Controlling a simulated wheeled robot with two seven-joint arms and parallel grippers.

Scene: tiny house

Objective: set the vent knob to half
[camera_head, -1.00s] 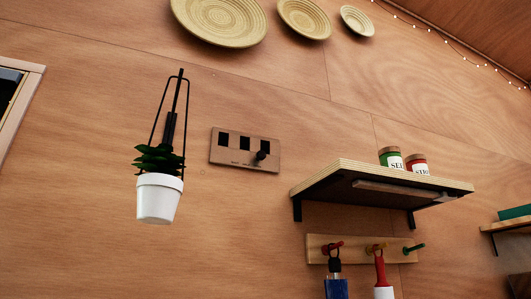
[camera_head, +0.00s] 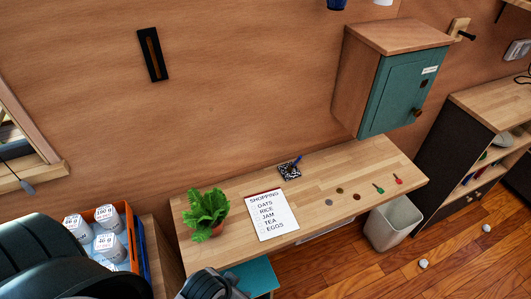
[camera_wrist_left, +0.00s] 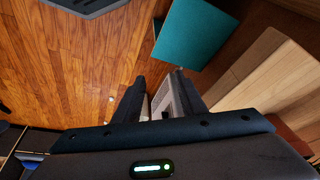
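No vent knob shows clearly in the current views. A narrow black plate with a brown upright slot (camera_head: 153,54) is on the wood wall at the upper left of the head view; I cannot tell whether it belongs to the vent. My left gripper (camera_head: 212,284) is partly visible at the bottom edge of the head view, in front of the desk. In the left wrist view its two fingers (camera_wrist_left: 158,85) stand apart with nothing held between them, above the floor. My right gripper is not in view.
The wooden desk (camera_head: 330,183) holds a plant (camera_head: 206,210), a shopping list (camera_head: 272,215) and small items. A teal cabinet (camera_head: 399,90) hangs above its right end. An orange crate of jars (camera_head: 132,232) stands left. A bin (camera_head: 393,222) is on the floor.

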